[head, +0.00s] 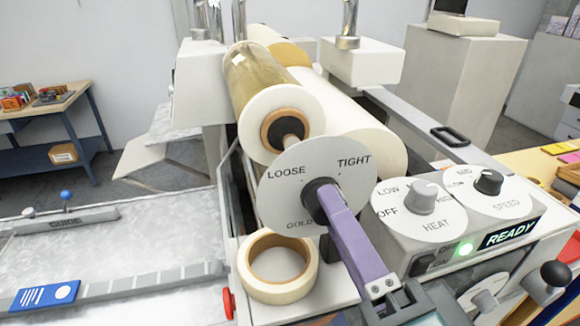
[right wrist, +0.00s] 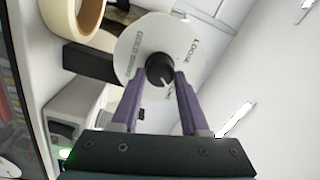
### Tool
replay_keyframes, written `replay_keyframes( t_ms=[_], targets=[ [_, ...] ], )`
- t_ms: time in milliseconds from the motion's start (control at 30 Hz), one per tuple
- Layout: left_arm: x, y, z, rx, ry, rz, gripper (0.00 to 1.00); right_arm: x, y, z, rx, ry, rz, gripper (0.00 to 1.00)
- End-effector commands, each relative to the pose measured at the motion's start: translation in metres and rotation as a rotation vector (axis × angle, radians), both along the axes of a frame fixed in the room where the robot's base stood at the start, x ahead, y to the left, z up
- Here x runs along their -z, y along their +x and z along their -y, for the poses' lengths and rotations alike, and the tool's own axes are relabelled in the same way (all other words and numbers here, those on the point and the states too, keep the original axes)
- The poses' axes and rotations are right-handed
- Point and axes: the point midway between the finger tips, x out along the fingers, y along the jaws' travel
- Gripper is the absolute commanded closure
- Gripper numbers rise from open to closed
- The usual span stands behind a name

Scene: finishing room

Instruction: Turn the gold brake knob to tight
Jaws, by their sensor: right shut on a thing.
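The gold brake dial (head: 283,205) is a white disc marked LOOSE at upper left, TIGHT at upper right and GOLD below. Its black knob (right wrist: 159,69) sits at the centre. My right gripper (head: 322,194) is shut on this knob, with one purple finger on each side in the right wrist view (right wrist: 160,80). A pale pointer mark on the knob seems to point lower right there, toward partly hidden lettering on the TIGHT side. My left gripper is not in view.
A gold foil roll (head: 257,85) lies behind the dial, beside a white roller (head: 355,125). A tape roll (head: 242,268) stands below the dial. The HEAT knob (head: 421,199) and SPEED knob (head: 488,182) are close by on the right, above a lit READY display (head: 510,233).

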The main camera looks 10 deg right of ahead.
Motion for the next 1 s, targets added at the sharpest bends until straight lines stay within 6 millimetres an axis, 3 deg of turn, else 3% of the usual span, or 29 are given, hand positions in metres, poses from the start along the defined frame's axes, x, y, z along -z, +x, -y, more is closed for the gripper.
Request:
replay_keyframes(
  t_ms=[300, 767, 800, 1000],
  targets=[
    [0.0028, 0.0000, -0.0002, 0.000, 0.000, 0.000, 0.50, 0.0001, -0.0001, -0.0001, 0.000, 0.097, -0.003, 1.00],
    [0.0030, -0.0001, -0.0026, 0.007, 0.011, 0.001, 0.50, -0.0001, -0.0001, -0.0001, 0.000, 0.111, -0.004, 1.00],
    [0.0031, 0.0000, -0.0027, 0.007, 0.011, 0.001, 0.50, -0.0001, 0.0000, -0.0001, 0.000, 0.111, -0.004, 0.54],
    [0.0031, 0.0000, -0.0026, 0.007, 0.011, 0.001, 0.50, 0.0000, 0.0000, -0.0002, 0.000, 0.110, -0.004, 0.32]
  ],
)
